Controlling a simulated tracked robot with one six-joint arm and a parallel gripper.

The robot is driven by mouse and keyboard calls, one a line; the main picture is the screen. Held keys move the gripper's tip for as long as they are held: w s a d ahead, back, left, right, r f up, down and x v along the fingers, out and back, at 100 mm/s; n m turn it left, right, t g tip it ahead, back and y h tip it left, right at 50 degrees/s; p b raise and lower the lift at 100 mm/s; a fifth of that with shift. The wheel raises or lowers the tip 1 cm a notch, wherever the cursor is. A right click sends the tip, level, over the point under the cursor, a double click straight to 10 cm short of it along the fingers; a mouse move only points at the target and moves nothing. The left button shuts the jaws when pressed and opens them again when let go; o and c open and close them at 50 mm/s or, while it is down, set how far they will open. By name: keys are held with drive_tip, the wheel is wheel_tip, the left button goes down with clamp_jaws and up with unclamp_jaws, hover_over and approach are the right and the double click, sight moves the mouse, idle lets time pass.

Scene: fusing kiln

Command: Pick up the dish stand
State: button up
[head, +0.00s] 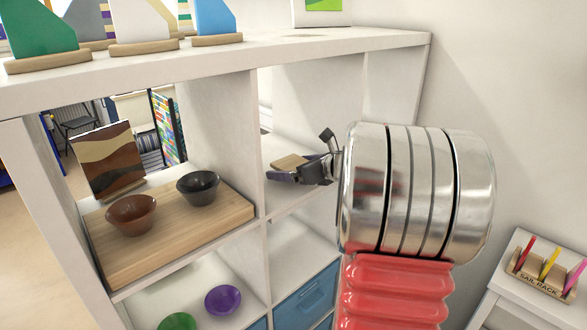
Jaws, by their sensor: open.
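My gripper (296,173) is open and reaches into the middle cubby of the white shelf, coming from the right. A small flat tan wooden piece (289,161) shows at its dark fingers; it may be the dish stand, seen only in part. I cannot tell whether the fingers touch it or whether it lies on the shelf floor. The rest of that piece is hidden behind my gripper.
The white shelf's upright (245,135) stands left of my gripper. A wooden board (225,217) in the left cubby bears a brown bowl (131,214) and a black bowl (198,187). Sail-shaped pieces on wooden bases stand on top. A pen rack (541,282) is at the lower right.

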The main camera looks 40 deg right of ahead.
drive_tip(key=shift+c, duration=0.2)
drive_tip(key=c, duration=1.2)
